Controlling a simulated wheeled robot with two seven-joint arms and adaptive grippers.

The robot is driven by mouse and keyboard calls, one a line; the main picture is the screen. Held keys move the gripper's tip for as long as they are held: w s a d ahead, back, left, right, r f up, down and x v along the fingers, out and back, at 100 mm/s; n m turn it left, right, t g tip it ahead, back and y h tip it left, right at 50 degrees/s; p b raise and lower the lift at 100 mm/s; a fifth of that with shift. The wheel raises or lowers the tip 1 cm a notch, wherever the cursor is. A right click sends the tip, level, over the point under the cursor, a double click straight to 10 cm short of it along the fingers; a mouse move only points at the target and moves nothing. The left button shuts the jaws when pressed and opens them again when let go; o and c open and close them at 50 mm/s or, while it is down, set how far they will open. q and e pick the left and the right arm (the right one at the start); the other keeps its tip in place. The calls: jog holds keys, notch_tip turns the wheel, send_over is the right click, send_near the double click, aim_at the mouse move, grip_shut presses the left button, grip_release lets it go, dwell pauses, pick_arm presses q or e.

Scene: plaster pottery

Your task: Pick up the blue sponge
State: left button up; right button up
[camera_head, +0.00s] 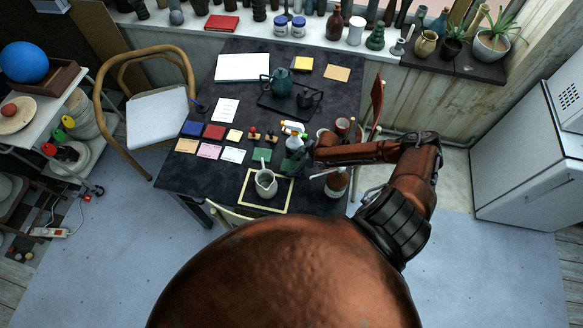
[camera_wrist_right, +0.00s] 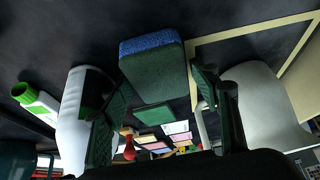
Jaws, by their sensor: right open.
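The blue sponge (camera_wrist_right: 152,42) shows in the right wrist view as a block with a blue layer and a thick dark green layer (camera_wrist_right: 157,75). It lies on the dark table just ahead of my right gripper (camera_wrist_right: 165,108), whose two fingers are apart with nothing between them. The sponge lines up with the gap between the fingers. In the head view, my right gripper (camera_head: 297,160) is low over the table, and a dark green patch beside it seems to be the sponge, partly hidden. My left gripper is not in view.
A white bottle (camera_wrist_right: 78,115) stands close by one finger, with a green-and-white tube (camera_wrist_right: 36,99) beyond it. A pale pitcher (camera_head: 266,184) on a framed board (camera_head: 284,202) is close on the other side. Several coloured cards and a teapot (camera_head: 279,82) lie farther back.

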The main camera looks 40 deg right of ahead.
aim_at(293, 166)
jog(key=shift+c, duration=0.2)
jog(key=c, duration=0.5)
jog(key=shift+r, duration=0.1)
notch_tip(293, 166, up, 10)
dwell(0.3)
